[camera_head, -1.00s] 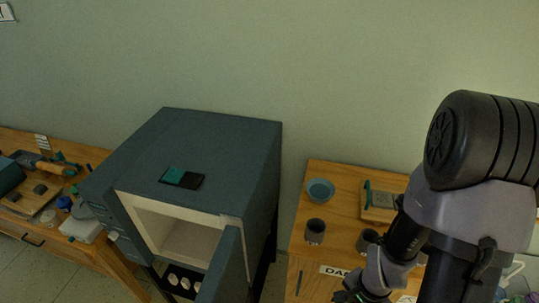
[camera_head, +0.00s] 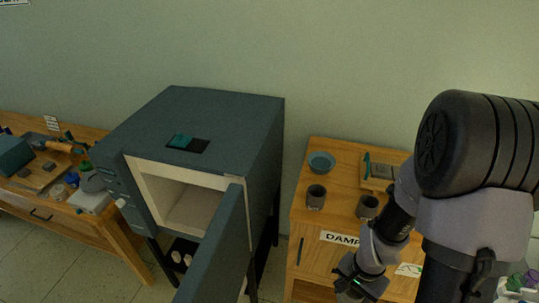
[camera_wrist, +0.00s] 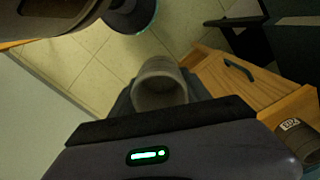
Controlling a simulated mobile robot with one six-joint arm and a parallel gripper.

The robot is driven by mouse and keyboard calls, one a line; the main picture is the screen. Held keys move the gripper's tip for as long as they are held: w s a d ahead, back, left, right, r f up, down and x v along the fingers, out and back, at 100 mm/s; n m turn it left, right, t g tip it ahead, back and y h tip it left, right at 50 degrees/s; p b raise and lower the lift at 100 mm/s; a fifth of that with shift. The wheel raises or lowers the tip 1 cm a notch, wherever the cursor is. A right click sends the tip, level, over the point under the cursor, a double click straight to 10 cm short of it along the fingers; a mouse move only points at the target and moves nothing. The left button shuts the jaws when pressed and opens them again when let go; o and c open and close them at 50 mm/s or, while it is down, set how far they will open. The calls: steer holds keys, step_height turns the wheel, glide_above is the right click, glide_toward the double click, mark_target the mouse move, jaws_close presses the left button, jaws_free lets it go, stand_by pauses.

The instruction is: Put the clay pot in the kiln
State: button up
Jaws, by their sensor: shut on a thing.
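The kiln (camera_head: 258,150) is a dark blue-grey box on a stand at the left centre of the head view. Its door (camera_head: 222,255) stands open towards me, showing a pale, empty-looking chamber (camera_head: 195,207). My gripper (camera_head: 350,284) is low in front of the wooden cabinet, right of the kiln door. In the wrist view a grey-brown clay pot (camera_wrist: 160,85) sits at the jaws, with its round mouth towards the camera; my gripper is shut on it. The held pot is not clearly visible in the head view.
The wooden cabinet (camera_head: 308,255) bears a blue bowl (camera_head: 321,162), two dark pots (camera_head: 316,197) (camera_head: 368,206) and a tray. A cluttered wooden workbench (camera_head: 110,225) stands left of the kiln. Tiled floor (camera_wrist: 95,75) lies below the held pot.

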steer(key=w+a+f+n+b, duration=0.7)
steer(key=w+f+n+b, duration=0.2)
steer(key=b, duration=0.8)
steer(key=shift+w+a+f, duration=0.2)
steer(key=shift+w+f, duration=0.1)
steer(key=shift+w, duration=0.4)
